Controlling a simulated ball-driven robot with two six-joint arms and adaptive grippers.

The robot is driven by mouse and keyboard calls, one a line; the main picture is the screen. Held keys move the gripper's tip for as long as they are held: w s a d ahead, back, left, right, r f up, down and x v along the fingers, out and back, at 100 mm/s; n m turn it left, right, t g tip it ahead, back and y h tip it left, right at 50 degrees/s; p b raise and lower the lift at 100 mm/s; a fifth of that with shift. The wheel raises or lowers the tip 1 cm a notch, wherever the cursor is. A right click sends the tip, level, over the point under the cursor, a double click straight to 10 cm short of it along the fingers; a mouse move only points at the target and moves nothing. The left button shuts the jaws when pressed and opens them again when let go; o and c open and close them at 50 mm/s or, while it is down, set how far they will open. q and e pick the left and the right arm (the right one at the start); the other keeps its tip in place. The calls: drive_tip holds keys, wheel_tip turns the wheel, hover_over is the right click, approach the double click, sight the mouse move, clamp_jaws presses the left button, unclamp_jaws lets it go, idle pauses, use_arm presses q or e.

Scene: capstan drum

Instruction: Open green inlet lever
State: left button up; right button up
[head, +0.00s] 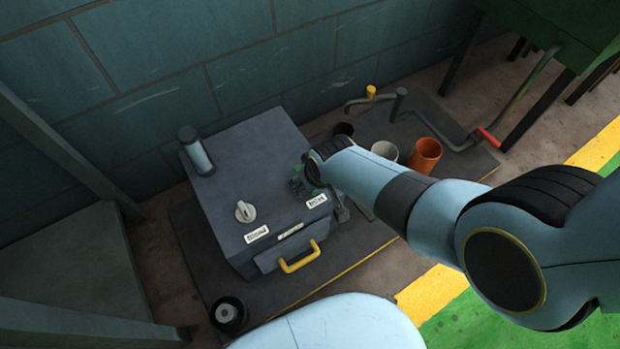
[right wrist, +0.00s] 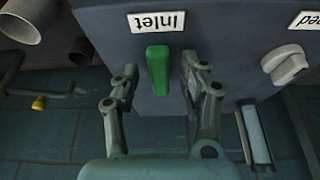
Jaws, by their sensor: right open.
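The green inlet lever (right wrist: 158,67) stands out from the dark grey box (right wrist: 225,55), beside the white "Inlet" label (right wrist: 157,22), in the right wrist view. My right gripper (right wrist: 160,75) is open, with one finger on each side of the lever and a visible gap on both sides. In the head view, the right gripper (head: 301,186) is at the right part of the box, by the Inlet label (head: 316,200). My forearm and fingers hide most of the lever there; only bits of green show. My left gripper is not in view.
The box carries a pale knob (head: 245,211), a capped cylinder (head: 200,157) and a yellow handle (head: 301,257) on its front. A white cup (head: 384,150), an orange cup (head: 426,153) and a bent crank with a red grip (head: 488,138) stand to the right. A block wall is behind.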

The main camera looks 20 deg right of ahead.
drive_tip(key=v, duration=0.7)
drive_tip(key=shift+r, duration=0.2)
drive_tip(key=shift+s, duration=0.15)
drive_tip(key=s+d+f+g+p, duration=0.1)
drive_tip(key=s+d+f+p, duration=0.2)
drive_tip(key=s, duration=1.1)
drive_tip(key=s+d+f+g+h+p, duration=0.1)
drive_tip(key=s+d+f+p, duration=0.2)
drive_tip(key=s, duration=1.1)
drive_tip(key=s+d+f+m+g+p, duration=0.1)
drive_tip(key=s+d+f+g+p, duration=0.1)
drive_tip(key=s+d, duration=0.6)
drive_tip(key=s+p, duration=0.1)
drive_tip(key=s, duration=0.5)
drive_tip(key=shift+d+f+h+p, duration=0.25)
drive_tip(key=shift+f+h+p, duration=0.05)
drive_tip(key=shift+f, duration=0.1)
